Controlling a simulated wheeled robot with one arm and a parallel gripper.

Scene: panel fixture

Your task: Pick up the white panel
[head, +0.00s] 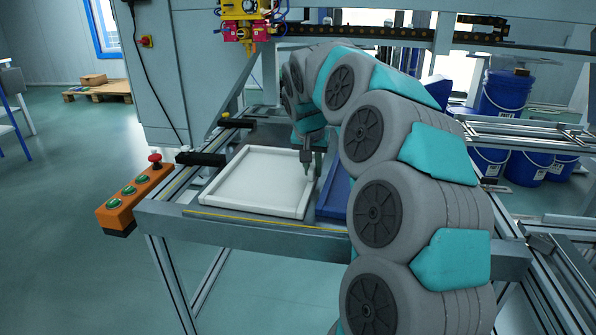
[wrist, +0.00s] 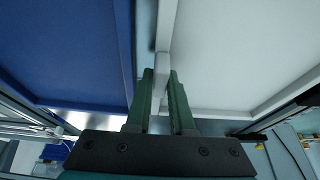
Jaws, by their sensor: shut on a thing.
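The white panel (head: 254,182) is a shallow square tray with a raised rim, lying flat on the grey fixture table in the head view. In the wrist view the white panel (wrist: 240,55) fills the right side. My gripper (head: 312,168) points down at the panel's right edge. In the wrist view my gripper (wrist: 161,88) has its two green fingers on either side of the white rim, shut on it. The panel appears to rest on the table; the exact contact beneath it is hidden.
A blue panel (head: 333,196) lies just right of the white one, partly hidden by my arm; it also shows in the wrist view (wrist: 65,50). An orange button box (head: 136,196) is at the table's left corner. Black clamps (head: 201,158) stand behind the panel's left side.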

